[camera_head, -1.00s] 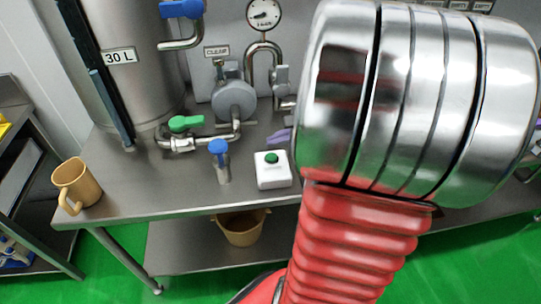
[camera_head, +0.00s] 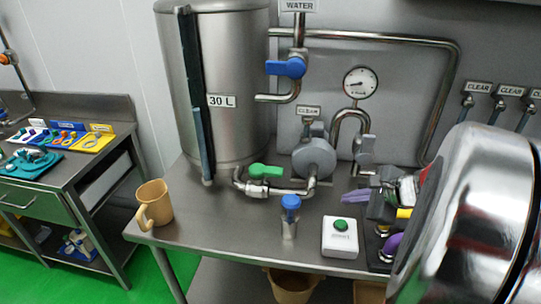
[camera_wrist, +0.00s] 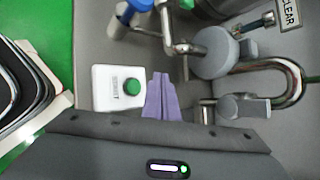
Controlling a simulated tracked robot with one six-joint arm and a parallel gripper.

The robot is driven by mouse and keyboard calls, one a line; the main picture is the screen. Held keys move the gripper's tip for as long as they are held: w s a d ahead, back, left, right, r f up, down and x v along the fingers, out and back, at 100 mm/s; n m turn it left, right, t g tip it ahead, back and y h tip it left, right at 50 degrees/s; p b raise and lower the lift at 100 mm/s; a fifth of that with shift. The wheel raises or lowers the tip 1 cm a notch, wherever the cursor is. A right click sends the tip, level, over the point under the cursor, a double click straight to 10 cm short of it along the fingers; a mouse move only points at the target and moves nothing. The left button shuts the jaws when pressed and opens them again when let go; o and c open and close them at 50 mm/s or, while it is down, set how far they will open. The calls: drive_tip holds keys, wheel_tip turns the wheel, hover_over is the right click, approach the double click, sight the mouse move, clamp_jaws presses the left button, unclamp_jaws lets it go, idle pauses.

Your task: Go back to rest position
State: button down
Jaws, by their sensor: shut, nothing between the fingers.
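My gripper (camera_head: 357,196) shows at the right of the head view, with its purple fingers together and empty. The fingers also show in the wrist view (camera_wrist: 161,97), beside a white box with a green button (camera_wrist: 118,87). In the head view this box (camera_head: 340,237) stands on the steel table, in front of and left of my gripper. My arm's large shiny joint covers the right edge of the head view and hides part of the table there.
A pressure gauge (camera_head: 360,83) is behind. A side bench (camera_head: 50,190) stands left, with green floor between.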

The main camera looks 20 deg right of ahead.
drive_tip(key=a+r+n+g+y, duration=0.1)
drive_tip(key=a+r+n+g, duration=0.2)
drive_tip(key=a+n, duration=1.1)
drive_tip(key=s+a+r+n+h, duration=0.1)
drive_tip(key=s+a+n, duration=0.3)
drive_tip(key=a, duration=0.3)
drive_tip(key=s+a+r+n+h, duration=0.1)
drive_tip(key=s+a+r+n, duration=0.1)
drive_tip(key=s+a+n, duration=0.3)
drive_tip(key=shift+a+n+g, duration=0.3)
drive_tip(key=shift+a+n, duration=0.7)
drive_tip(key=shift+n, duration=0.3)
